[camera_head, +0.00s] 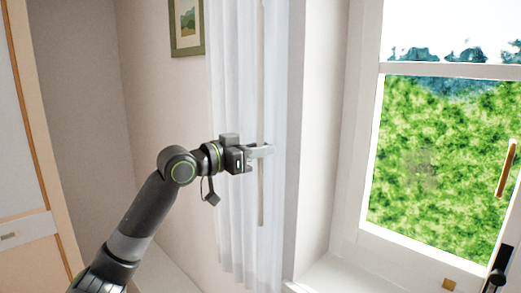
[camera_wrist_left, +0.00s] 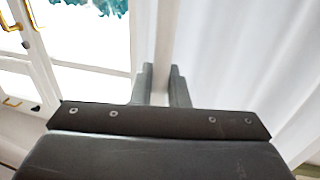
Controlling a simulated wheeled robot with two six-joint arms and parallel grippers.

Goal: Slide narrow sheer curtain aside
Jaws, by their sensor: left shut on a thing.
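The narrow sheer curtain (camera_head: 235,85) is white and hangs in soft folds at the left side of the window recess. A thin pale vertical wand (camera_head: 261,195) hangs along its front. My left gripper (camera_head: 266,150) is shut on the wand, partway up its visible length. In the left wrist view the gripper's fingers (camera_wrist_left: 161,88) stand on either side of the wand (camera_wrist_left: 165,45), and the curtain (camera_wrist_left: 235,55) fills the right side. The curtain's top is out of view. My right gripper is not in view.
A window (camera_head: 440,150) with a white frame and greenery outside is at the right, with a wooden handle (camera_head: 506,168). A white sill (camera_head: 335,275) lies below. A framed picture (camera_head: 186,27) hangs left of the curtain. A wood-edged door or cabinet (camera_head: 35,130) stands at the far left.

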